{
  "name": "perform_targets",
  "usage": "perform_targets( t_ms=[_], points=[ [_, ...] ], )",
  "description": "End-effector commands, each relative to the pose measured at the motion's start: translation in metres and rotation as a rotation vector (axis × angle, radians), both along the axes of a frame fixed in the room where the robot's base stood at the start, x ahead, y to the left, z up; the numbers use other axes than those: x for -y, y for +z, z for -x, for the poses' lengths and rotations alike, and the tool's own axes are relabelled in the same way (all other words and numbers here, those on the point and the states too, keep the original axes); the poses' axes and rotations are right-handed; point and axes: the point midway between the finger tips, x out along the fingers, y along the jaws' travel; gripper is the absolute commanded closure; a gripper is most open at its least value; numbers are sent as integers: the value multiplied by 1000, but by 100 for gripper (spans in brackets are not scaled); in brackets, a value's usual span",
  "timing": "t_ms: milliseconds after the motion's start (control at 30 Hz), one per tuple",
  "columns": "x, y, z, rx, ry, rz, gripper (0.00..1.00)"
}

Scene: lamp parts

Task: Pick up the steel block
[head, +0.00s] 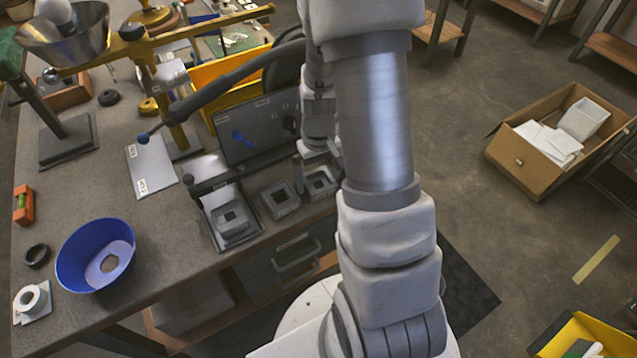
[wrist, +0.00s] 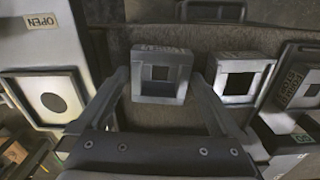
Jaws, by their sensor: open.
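Grey metal-looking blocks with square openings sit near the table's edge; I cannot tell for sure which is the steel block. In the wrist view, one labelled block (wrist: 160,92) lies centred ahead between the fingers of my gripper (wrist: 159,78). The fingers are open, one on each side, with no visible grip on it; the label is not readable. A similar block (wrist: 241,78) is just right of the right finger. In the head view two such blocks, the left one (head: 280,199) and the right one (head: 320,182), sit below my gripper, which is partly hidden by my arm.
Another grey block (head: 232,224) sits on a plate to the left. A dark upright panel (head: 258,128) and a yellow bin (head: 228,70) stand close behind. A blue bowl (head: 96,256) is at far left. A cardboard box (head: 530,175) lies on the floor at right.

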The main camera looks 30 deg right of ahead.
Motion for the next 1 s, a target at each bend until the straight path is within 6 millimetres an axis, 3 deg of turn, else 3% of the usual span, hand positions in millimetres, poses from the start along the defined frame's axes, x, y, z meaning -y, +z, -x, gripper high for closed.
perform_targets(
  t_ms=[167,200,733,1000],
  points=[
    [0,0,0,0,0,0,0],
    [0,0,0,0,0,0,4],
    [0,0,0,1,1,0,99],
    [0,2,-1,2,1,0,100]
  ],
)
